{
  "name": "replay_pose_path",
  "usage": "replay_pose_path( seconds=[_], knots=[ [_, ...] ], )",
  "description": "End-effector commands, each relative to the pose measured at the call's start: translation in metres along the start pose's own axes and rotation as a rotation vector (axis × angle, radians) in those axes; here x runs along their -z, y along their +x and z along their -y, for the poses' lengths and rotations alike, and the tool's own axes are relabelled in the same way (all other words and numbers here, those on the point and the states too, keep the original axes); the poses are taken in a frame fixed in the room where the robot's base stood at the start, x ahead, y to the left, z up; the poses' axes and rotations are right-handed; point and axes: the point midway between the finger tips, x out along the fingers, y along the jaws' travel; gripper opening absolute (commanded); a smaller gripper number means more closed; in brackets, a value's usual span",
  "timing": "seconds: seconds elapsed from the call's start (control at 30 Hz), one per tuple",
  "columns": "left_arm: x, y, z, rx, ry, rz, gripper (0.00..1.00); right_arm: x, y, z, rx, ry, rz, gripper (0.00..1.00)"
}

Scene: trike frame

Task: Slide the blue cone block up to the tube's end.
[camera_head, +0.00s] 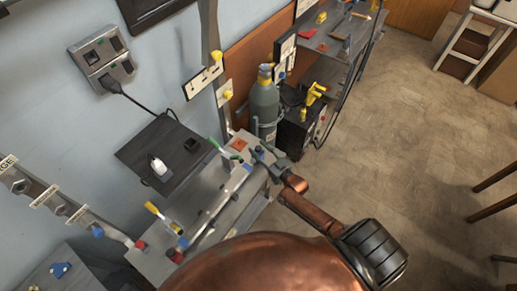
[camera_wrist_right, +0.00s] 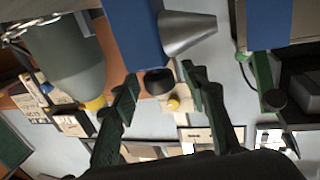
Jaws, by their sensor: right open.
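A blue block with a grey metal cone (camera_wrist_right: 187,35) on its side shows at the top of the right wrist view; its blue face (camera_wrist_right: 138,35) is cut off by the frame edge. The cone narrows to the right. My right gripper (camera_wrist_right: 160,76) is open, with its dark green fingers apart below the block. I see nothing held between them. In the head view the right gripper (camera_head: 262,157) is at the right end of the bench, too small there for clear contact. A long grey tube (camera_head: 212,216) lies along the bench. My left gripper is not in view.
The grey bench (camera_head: 234,212) stands by the wall and carries green- and yellow-handled clamps. A grey gas cylinder (camera_head: 264,103) and a dark machine (camera_head: 296,130) stand beyond its right end. A dark panel (camera_head: 150,150) lies behind.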

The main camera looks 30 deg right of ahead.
Motion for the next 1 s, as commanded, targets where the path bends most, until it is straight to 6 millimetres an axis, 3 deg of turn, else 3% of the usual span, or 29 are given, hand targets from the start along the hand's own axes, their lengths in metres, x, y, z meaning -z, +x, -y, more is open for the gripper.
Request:
replay_pose_path(
  seconds=[0.3, 0.9, 1.0],
  knots=[
    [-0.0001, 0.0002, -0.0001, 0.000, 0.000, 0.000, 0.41, -0.0005, 0.0029, 0.0001, 0.000, 0.000, 0.002, 0.41],
    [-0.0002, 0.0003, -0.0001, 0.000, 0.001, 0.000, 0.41, -0.0003, 0.0027, -0.0001, 0.000, 0.000, 0.001, 0.00],
    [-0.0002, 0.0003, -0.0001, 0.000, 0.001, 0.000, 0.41, -0.0003, 0.0027, -0.0001, 0.000, 0.000, 0.001, 0.00]
  ],
)
